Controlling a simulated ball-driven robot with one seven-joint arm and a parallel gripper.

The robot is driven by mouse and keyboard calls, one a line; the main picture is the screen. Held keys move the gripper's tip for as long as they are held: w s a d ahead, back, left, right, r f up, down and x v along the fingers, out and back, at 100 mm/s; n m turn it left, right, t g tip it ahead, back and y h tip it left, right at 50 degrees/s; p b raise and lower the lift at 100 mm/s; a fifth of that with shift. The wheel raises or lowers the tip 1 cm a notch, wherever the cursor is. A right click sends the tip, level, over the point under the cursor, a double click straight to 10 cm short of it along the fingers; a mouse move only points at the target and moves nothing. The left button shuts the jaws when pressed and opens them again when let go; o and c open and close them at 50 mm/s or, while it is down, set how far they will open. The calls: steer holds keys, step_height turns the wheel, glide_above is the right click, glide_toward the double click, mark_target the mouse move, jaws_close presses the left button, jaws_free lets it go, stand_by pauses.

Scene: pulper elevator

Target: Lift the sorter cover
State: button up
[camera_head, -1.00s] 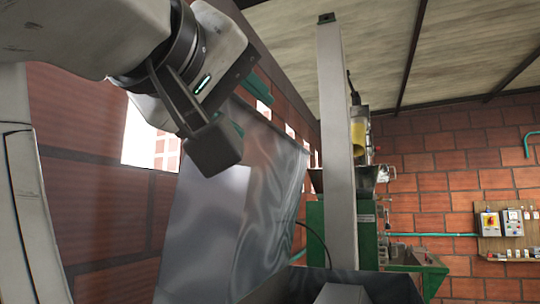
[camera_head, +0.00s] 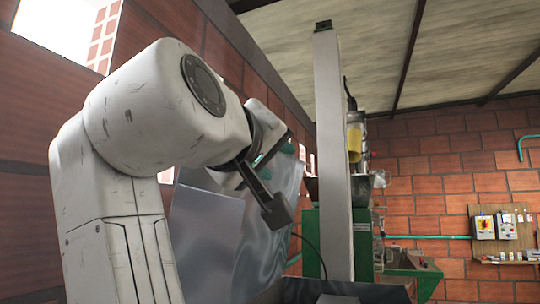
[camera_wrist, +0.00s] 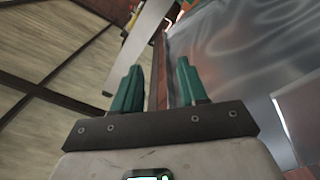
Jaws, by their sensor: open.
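The sorter cover appears to be the large shiny grey metal sheet (camera_head: 262,245), standing steeply tilted in the head view; my arm hides its upper left part. My gripper (camera_head: 272,158) is at the sheet's upper right edge in the head view, partly hidden by my wrist. In the wrist view my gripper (camera_wrist: 158,75) has its two green fingers spread apart. The sheet (camera_wrist: 250,60) fills the right side there, behind and beside the right finger. A narrow reddish-brown strip shows between the fingers. I cannot tell whether a finger touches the sheet.
A grey upright post (camera_head: 334,150) stands right of the sheet. Behind it is a green machine (camera_head: 375,245) with a hopper. A board with switch boxes (camera_head: 503,232) hangs on the brick wall at right. The brick wall (camera_head: 35,130) runs along the left.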

jaws_close()
stand_by(0.3)
steer(key=c, duration=0.7)
jaws_free()
steer(key=o, duration=0.7)
steer(key=b+v, duration=0.4)
steer(key=v, duration=0.6)
steer(key=shift+s+a, duration=0.15)
steer(key=shift+s, duration=0.2)
